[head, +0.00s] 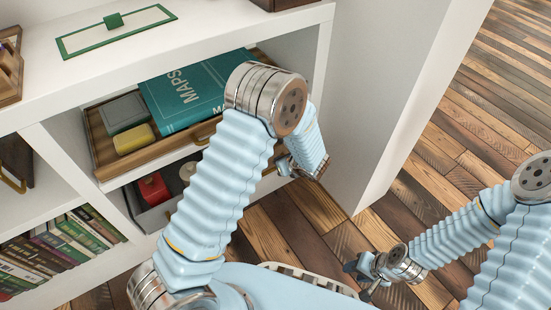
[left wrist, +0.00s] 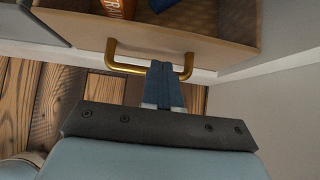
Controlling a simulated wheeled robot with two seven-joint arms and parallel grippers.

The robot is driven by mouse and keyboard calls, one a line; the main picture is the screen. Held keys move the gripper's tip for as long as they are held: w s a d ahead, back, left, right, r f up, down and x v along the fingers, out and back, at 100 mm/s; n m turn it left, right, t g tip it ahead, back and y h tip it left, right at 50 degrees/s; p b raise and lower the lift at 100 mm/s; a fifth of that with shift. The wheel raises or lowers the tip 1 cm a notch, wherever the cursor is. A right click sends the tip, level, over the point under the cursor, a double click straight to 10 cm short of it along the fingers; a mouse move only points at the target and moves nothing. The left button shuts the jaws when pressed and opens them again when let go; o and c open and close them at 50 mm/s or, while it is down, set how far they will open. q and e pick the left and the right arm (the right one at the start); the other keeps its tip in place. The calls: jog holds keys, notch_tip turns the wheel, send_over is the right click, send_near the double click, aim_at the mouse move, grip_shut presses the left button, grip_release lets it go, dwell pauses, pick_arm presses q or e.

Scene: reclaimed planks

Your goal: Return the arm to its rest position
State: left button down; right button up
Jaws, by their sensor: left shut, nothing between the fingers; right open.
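My left arm reaches across the middle of the head view, and its gripper (head: 290,166) is beside the shelf unit, partly hidden by the arm. In the left wrist view its fingers (left wrist: 165,85) are shut, with nothing visible between them. They overlap a brass handle (left wrist: 125,67) on a wooden drawer (left wrist: 225,52); I cannot tell whether they touch it. My right gripper (head: 366,272) is open and empty above the floor at the lower right of the head view.
The white shelf unit (head: 345,90) holds a pulled-out wooden drawer (head: 133,162) with a teal book (head: 185,95), a grey box (head: 123,112) and a yellow block (head: 134,139). A grey drawer (head: 150,215) with a red item (head: 153,189) is below. Plank floor (head: 450,140) is clear at right.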

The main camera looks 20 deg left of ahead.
pick_arm(q)
jog(key=p+v, duration=0.1)
jog(key=v, duration=0.9)
jog(key=shift+p, duration=0.4)
jog(key=shift+d, duration=0.1)
jog(key=s+f+n+g+h+p, duration=0.2)
jog(key=s+n+h+p, duration=0.3)
jog(key=s+n, duration=0.4)
jog(key=s+d+f+n+g+h+p, duration=0.1)
jog(key=s+n+h+p, duration=0.4)
jog(key=s+n, duration=0.5)
jog(key=f+n+g+h, duration=0.1)
jog(key=n, duration=0.7)
jog(key=shift+s+d+f+g+p, duration=0.2)
jog(key=shift+d+f+g+p, duration=0.1)
jog(key=shift+g, duration=0.1)
